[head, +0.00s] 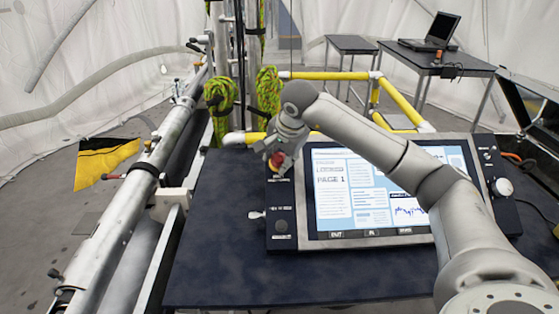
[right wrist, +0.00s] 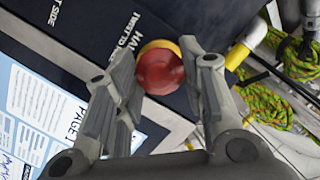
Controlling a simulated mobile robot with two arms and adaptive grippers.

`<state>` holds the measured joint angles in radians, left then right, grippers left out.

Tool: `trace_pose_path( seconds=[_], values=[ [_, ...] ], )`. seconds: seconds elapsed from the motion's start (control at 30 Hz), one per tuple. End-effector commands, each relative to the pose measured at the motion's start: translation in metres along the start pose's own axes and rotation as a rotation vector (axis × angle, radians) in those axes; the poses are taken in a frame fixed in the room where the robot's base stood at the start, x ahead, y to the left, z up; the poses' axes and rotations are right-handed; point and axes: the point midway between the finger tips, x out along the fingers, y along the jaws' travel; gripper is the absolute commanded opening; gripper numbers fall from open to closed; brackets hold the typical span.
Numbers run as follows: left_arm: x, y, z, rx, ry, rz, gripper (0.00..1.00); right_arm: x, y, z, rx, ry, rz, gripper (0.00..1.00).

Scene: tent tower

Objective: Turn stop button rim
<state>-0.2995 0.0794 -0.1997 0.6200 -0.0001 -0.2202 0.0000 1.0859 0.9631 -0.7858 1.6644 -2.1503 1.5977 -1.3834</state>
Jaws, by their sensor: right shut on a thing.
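The red stop button (head: 276,158) stands on the upper left of the black control panel (head: 281,206). In the right wrist view the red button (right wrist: 160,71) shows between my fingers, with a yellow ring (right wrist: 158,45) behind it. My right gripper (head: 275,153) reaches down to the button from above. In the right wrist view my right gripper (right wrist: 163,75) has one finger on each side of the red button and is shut on it. The gripper partly hides the button in the head view. My left gripper is not in view.
The panel's lit screen (head: 345,205) reads "LOCKED PAGE 1". A small silver key or lever (head: 256,214) sticks out at the panel's left side. Green-yellow ropes (head: 269,90) and yellow rails (head: 325,75) stand behind. A dark tabletop (head: 215,245) is clear at left.

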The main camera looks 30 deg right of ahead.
Motion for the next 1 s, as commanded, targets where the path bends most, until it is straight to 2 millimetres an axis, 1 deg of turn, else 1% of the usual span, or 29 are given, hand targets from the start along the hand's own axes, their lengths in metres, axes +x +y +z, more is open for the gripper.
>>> trace_pose_path(
  seconds=[0.4, 0.43, 0.57, 0.6, 0.87, 1.0],
  values=[
    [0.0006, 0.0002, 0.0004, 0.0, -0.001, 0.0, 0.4, -0.0006, -0.0002, -0.0006, 0.008, 0.001, -0.002, 0.14],
    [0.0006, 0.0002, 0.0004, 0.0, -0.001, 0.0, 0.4, -0.0006, -0.0002, -0.0006, 0.008, 0.001, -0.002, 0.41],
    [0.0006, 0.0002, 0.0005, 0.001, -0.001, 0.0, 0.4, -0.0005, -0.0001, -0.0006, 0.007, 0.001, -0.002, 0.58],
    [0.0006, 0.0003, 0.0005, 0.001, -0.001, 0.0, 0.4, -0.0005, -0.0001, -0.0005, 0.007, 0.001, -0.002, 0.6],
    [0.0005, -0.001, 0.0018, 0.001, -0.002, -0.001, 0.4, -0.0005, -0.0001, -0.0003, 0.007, 0.001, -0.001, 0.6],
    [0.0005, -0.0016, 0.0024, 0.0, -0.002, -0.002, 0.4, -0.0089, -0.0007, -0.0009, 0.007, 0.002, -0.003, 0.6]
  ],
)
